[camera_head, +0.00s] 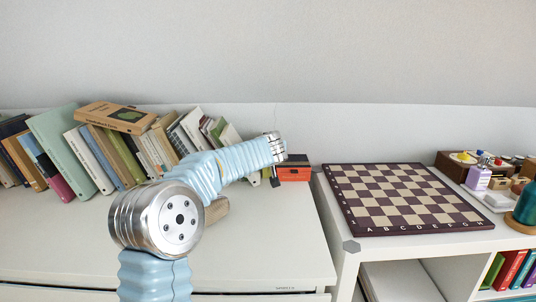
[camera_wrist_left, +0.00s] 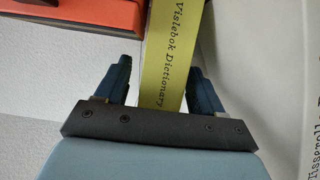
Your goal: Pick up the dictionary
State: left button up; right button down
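The dictionary (camera_wrist_left: 175,50) is a yellow-green book with "Vislebok Dictionary" on its spine, at the top middle of the left wrist view. My left gripper (camera_wrist_left: 162,82) is open, with one dark finger on each side of the spine. A gap shows between the left finger and the book; the right finger is close to the book's edge, and I cannot tell if it touches. In the head view my left gripper (camera_head: 275,179) is at the right end of the book row, and my arm hides most of the dictionary. My right gripper is in neither view.
An orange box-like object (camera_head: 294,170) stands right beside the gripper. Leaning books (camera_head: 88,160) fill the shelf top to the left, with one book (camera_head: 115,117) lying across them. A chessboard (camera_head: 402,197) lies on the right cabinet. The front of the white top is mostly clear.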

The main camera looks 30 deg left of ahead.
pick_arm(q)
jog(key=c, duration=1.2)
